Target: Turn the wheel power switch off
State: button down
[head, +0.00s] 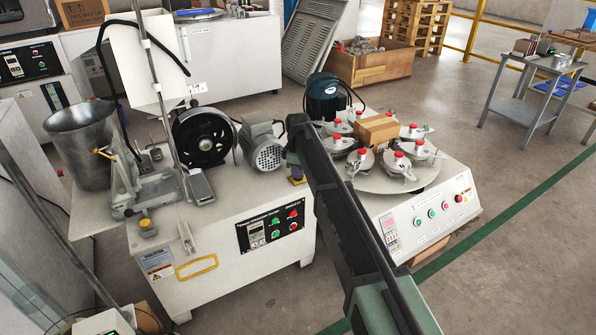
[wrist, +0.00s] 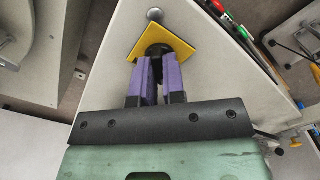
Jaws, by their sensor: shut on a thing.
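The switch is a black knob (wrist: 157,49) on a yellow square plate (wrist: 181,48), seen in the wrist view at upper middle. It sits on the white surface of the wheel machine (head: 205,235). My gripper (wrist: 157,63) has purple fingers shut on the knob, one on each side, covering part of it. The knob's turn position cannot be made out. In the head view my gripper (head: 296,176) is at the machine's right end, and my arm hides most of the switch. The black wheel (head: 205,138) and its grey motor (head: 264,150) stand left of my gripper.
A round turntable (head: 352,182) with several red-topped clamps and a cardboard box (head: 377,130) stands just right of my arm. The wheel machine's front has a button panel (head: 271,228). A metal bucket (head: 80,145) stands at left.

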jog(key=c, duration=1.2)
grip_release()
notch_tip(320, 180, up, 11)
jog(key=p, duration=1.1)
jog(key=shift+f, duration=0.15)
